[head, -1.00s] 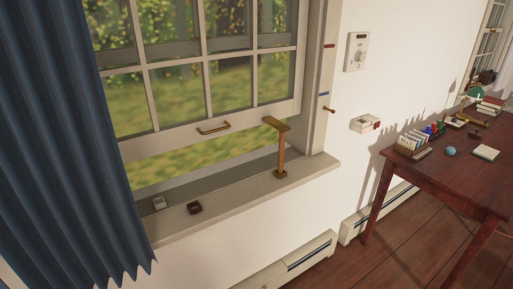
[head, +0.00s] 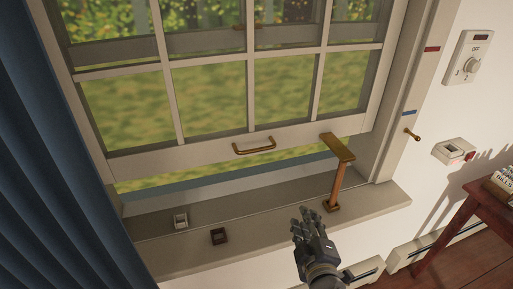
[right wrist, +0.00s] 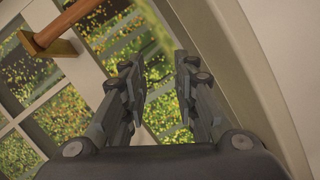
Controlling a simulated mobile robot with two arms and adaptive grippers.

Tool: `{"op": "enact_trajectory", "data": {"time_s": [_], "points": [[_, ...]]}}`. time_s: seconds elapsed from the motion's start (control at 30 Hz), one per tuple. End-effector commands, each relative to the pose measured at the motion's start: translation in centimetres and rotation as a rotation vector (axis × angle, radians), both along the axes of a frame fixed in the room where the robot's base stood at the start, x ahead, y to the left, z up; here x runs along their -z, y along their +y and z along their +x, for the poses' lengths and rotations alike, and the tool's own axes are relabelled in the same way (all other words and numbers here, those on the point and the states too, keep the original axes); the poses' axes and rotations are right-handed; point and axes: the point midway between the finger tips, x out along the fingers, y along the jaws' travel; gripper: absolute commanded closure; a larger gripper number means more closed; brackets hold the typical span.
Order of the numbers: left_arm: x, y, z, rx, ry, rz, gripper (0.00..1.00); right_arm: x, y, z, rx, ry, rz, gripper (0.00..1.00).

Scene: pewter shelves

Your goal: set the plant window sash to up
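The window sash (head: 205,154) is a white, multi-pane frame with a brass handle (head: 254,146) on its bottom rail. It stands partly raised, with a gap above the sill. A brown prop (head: 337,188) stands upright on the sill at the right, its flat top overlapping the bottom rail; I cannot tell whether they touch. My right gripper (head: 303,218) is below and left of the prop, in front of the sill, apart from the handle. In the right wrist view its fingers (right wrist: 158,75) are spread with nothing between them. My left gripper is out of view.
The right jamb has a red mark (head: 432,49), a blue mark (head: 409,112) and a brass peg (head: 412,135). A blue curtain (head: 75,200) hangs left; a table (head: 475,205) stands right.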

Motion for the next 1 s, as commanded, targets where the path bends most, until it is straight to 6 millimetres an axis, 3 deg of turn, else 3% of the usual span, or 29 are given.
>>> {"op": "enact_trajectory", "data": {"time_s": [0.03,0.13,0.2,0.3,0.47,0.6,0.8,1.0], "points": [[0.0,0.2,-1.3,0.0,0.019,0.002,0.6,-2.7,1.5,0.8,-0.054,-0.098,-0.072,0.73],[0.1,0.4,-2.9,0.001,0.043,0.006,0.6,-7.3,4.6,1.4,-0.149,-0.274,-0.212,0.73],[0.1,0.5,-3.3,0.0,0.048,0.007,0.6,-9.8,6.5,1.3,-0.201,-0.375,-0.296,0.73],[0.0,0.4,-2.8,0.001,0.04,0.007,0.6,-11.9,8.3,1.0,-0.247,-0.469,-0.376,0.73],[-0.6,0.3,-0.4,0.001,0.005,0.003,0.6,-13.1,9.4,1.8,-0.267,-0.511,-0.412,0.73],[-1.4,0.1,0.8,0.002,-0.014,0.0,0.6,-13.7,10.1,4.1,-0.265,-0.509,-0.409,0.73],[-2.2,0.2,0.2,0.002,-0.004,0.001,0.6,-14.4,11.3,7.7,-0.266,-0.507,-0.406,0.73],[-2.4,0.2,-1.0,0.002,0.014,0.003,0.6,-14.7,12.0,10.0,-0.266,-0.505,-0.406,0.73]]}}
